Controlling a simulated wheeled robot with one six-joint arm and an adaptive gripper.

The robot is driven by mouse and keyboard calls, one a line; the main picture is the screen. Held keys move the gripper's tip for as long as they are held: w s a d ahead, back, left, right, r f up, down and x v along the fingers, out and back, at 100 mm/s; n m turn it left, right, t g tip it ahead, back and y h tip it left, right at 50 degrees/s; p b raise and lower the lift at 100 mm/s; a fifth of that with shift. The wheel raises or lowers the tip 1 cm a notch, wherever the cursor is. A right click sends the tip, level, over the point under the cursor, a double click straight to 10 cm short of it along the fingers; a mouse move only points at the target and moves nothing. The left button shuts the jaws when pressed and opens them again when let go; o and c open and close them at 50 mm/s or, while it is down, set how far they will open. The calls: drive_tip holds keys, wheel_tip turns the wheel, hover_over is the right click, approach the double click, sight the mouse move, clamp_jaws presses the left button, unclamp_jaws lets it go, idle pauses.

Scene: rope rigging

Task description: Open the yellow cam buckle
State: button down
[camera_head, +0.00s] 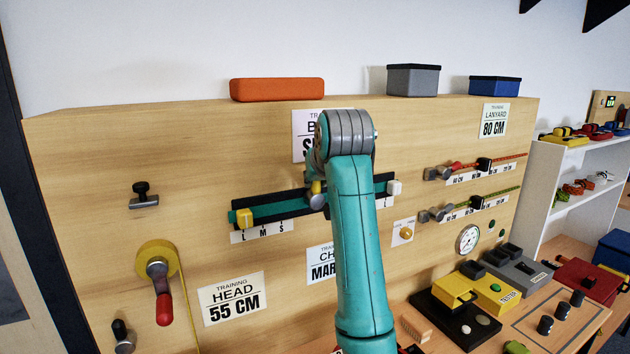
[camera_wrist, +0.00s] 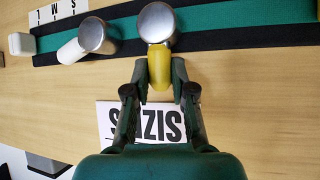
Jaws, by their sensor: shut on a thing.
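The yellow cam buckle shows in the wrist view as a yellow lever (camera_wrist: 159,66) with a round silver knob (camera_wrist: 157,22) at its strap end, over a green and black strap (camera_wrist: 225,33). My gripper (camera_wrist: 160,82) has a finger on each side of the lever and is shut on it. The lever lies roughly across the strap's edge, pointing toward my palm. In the head view a little of the yellow lever (camera_head: 316,187) shows beside my arm; my arm hides most of the gripper. A second cam with a white lever (camera_wrist: 74,51) sits beside it.
In the head view, a yellow block (camera_head: 244,218) and a white block (camera_head: 394,188) sit on the strap's ends. A red-handled crank (camera_head: 163,308) juts from the board at left. Hooks with cords (camera_head: 438,173) are at right. The nearby board is bare.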

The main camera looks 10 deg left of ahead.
idle(0.4)
drive_tip(key=c, duration=1)
unclamp_jaws()
drive_tip(key=v, duration=1.2)
